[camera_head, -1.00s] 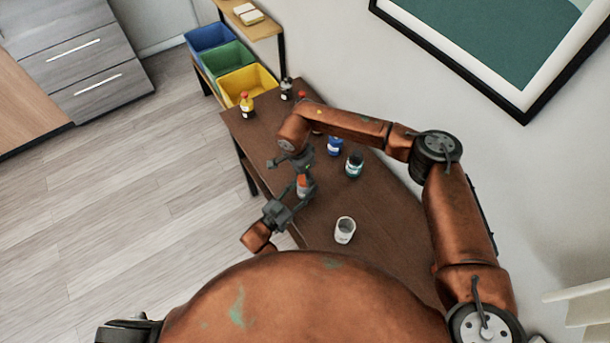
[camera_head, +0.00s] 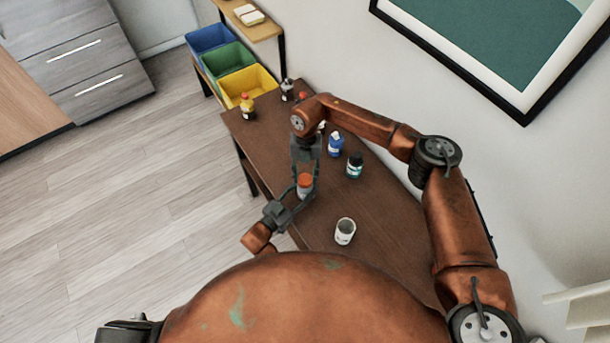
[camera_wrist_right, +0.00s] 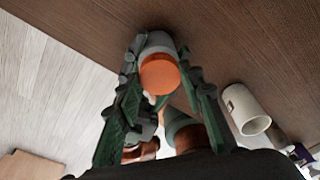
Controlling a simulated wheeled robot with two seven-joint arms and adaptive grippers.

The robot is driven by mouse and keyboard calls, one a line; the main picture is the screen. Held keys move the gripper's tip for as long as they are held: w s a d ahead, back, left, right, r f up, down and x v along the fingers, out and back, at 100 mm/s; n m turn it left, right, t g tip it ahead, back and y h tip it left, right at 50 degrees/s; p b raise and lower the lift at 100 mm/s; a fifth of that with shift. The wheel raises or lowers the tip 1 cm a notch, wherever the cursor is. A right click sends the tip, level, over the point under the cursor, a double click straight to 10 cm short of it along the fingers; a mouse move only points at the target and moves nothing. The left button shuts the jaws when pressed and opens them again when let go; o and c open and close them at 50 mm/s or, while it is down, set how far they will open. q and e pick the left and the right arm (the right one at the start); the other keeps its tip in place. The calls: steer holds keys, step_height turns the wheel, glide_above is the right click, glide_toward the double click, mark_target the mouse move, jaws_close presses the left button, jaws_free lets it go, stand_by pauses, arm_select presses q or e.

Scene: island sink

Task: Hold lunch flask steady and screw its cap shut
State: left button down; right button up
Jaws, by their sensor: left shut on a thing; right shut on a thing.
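The lunch flask (camera_head: 303,192) is a pale grey container standing on the brown table, with an orange cap (camera_head: 305,179) on top. My left gripper (camera_head: 298,197) reaches in from the lower left and is shut on the flask's body. My right gripper (camera_head: 306,177) comes from above and is shut on the cap. In the right wrist view the orange cap (camera_wrist_right: 160,76) lies between my right fingers, with the pale flask body (camera_wrist_right: 157,44) behind it. The thread between cap and body is hidden, so I cannot tell how tight the cap sits.
A white cup (camera_head: 345,231) stands right of the flask. A dark teal-labelled jar (camera_head: 354,166) and a blue bottle (camera_head: 335,144) stand behind. A yellow bottle (camera_head: 247,106) and a dark bottle (camera_head: 287,90) are at the table's far end, near coloured bins (camera_head: 247,86).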

arm_select(q)
steer(key=shift+s, duration=0.1)
arm_select(e)
steer(key=m, duration=0.6)
steer(key=shift+w+d+y, duration=0.1)
steer(key=shift+d+y, duration=0.05)
steer(key=shift+y, duration=0.25)
steer(key=m+t, duration=0.1)
steer(key=m, duration=0.4)
steer(key=shift+m+y, duration=0.3)
steer(key=m, duration=0.3)
steer(key=shift+t, duration=0.3)
steer(key=m, duration=0.4)
steer(key=shift+t, duration=0.3)
steer(key=o, duration=0.8)
steer(key=shift+s, duration=0.2)
steer(key=r, duration=0.4)
steer(key=d+r, duration=0.1)
steer(key=r, duration=0.7)
steer(key=shift+s+d, duration=0.15)
steer(key=shift+d, duration=0.25)
steer(key=shift+f, duration=0.1)
arm_select(q)
steer(key=c, duration=1.1)
jaws_free()
steer(key=shift+c, duration=0.2)
